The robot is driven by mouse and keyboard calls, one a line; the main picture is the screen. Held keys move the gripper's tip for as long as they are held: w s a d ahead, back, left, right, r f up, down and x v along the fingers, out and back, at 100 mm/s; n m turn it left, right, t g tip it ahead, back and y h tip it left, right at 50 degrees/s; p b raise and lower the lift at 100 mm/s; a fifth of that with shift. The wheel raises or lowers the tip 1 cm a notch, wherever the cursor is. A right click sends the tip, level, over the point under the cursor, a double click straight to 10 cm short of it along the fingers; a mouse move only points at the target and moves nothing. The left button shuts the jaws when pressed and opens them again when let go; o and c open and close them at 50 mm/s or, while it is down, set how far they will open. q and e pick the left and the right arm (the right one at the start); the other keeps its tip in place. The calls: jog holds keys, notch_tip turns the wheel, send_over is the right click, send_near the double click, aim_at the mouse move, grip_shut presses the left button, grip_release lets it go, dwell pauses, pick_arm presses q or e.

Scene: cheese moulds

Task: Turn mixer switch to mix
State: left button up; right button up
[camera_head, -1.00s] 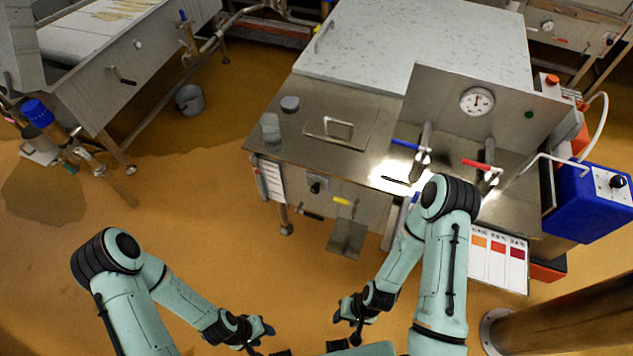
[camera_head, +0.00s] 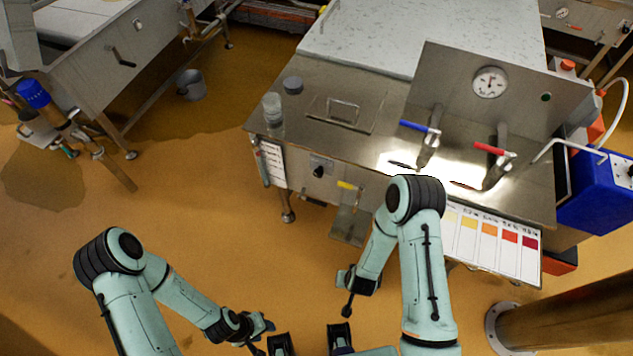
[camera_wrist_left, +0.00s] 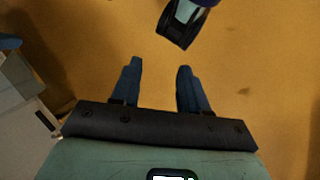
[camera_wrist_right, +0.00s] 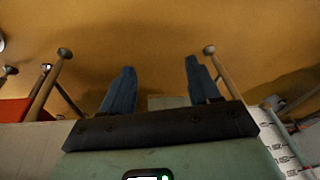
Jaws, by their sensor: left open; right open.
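A small black rotary knob (camera_head: 320,171) sits on the front panel of the steel machine (camera_head: 300,160); it is the likeliest mixer switch, but its marks are too small to read. My left gripper (camera_head: 262,337) is open and empty, low in the head view, well apart from the machine. Its two blue fingers stand apart over bare floor in the left wrist view (camera_wrist_left: 158,88). My right gripper (camera_head: 346,292) is open and empty, in front of the machine and below the knob. Its spread fingers also show in the right wrist view (camera_wrist_right: 158,90). Neither gripper touches anything.
A blue lever (camera_head: 418,127) and a red lever (camera_head: 493,149) stand on the machine top. A yellow-handled pedal plate (camera_head: 348,225) hangs below the knob. A blue box (camera_head: 598,195) with a dial is at the right. Floor (camera_head: 230,230) is free at left.

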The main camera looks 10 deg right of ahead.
jog(key=w+f+t+h+b, duration=0.2)
jog(key=w+f+t+b, duration=0.1)
jog(key=w, duration=0.3)
jog(key=m+t+h+b, duration=0.2)
jog(key=t+h+b, duration=0.7)
jog(key=b, duration=0.2)
send_near(317, 176)
pick_arm(q)
jog(key=w+a+f+t+b, duration=0.1)
jog(key=w+a+f, duration=0.1)
jog(key=f, duration=0.7)
jog(key=w+a+f+t+y+b, duration=0.1)
jog(key=w+a+f+t, duration=0.1)
jog(key=w+f, duration=0.3)
notch_tip(317, 176, down, 4)
jog(key=shift+w+f+n, duration=0.15)
jog(key=shift+n, duration=0.15)
pick_arm(e)
jog(key=x, duration=0.9)
jog(key=shift+w+d+r, duration=0.15)
jog(key=shift+w+d, duration=0.05)
jog(key=shift+w, duration=0.05)
jog(key=c, duration=1)
